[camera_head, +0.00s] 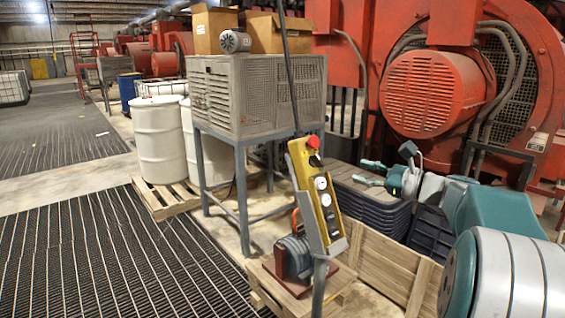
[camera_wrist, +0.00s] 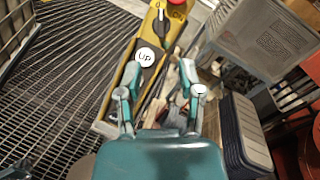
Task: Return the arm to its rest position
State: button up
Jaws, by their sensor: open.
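My arm comes in from the right of the head view, teal and white. My gripper (camera_head: 362,173) points left, in front of the dark stacked crates and to the right of the yellow control pendant (camera_head: 319,195). In the wrist view my gripper (camera_wrist: 160,72) has its two teal fingers spread, with nothing held between them. The pendant also shows in the wrist view (camera_wrist: 163,28), with a red button, a black knob and a white button marked UP. The gripper looks apart from the pendant in the head view.
A grey metal cage on a stand (camera_head: 257,95) bears cardboard boxes (camera_head: 280,33). White drums (camera_head: 160,140) stand on a pallet (camera_head: 166,200). Dark crates (camera_head: 370,210) and a wooden crate (camera_head: 385,262) lie near my arm. Large red machines (camera_head: 430,95) stand behind. Grated floor (camera_head: 90,250) at left is clear.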

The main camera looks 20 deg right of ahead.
jog(key=s+a+f+n+g+h, duration=0.1)
jog(key=s+a+f+n+g, duration=0.25)
jog(key=a, duration=0.35)
jog(key=s+a+f+n+g+h, duration=0.1)
jog(key=s+a+f+n+g, duration=0.2)
jog(key=a, duration=0.4)
jog(key=s+a+f+n+g+h, duration=0.15)
jog(key=s+a+n, duration=0.25)
jog(key=a, duration=0.4)
jog(key=s+f+n+h, duration=0.3)
jog(key=s+f+n, duration=0.1)
jog(key=s+n, duration=0.2)
jog(key=s+a+f+n+g+h, duration=0.1)
jog(key=s+f+n+h, duration=0.2)
jog(key=s+n, duration=0.4)
jog(key=shift+s+a+f, duration=0.25)
jog(key=shift+s+f, duration=0.3)
jog(key=shift+f, duration=0.3)
jog(key=shift+h, duration=0.25)
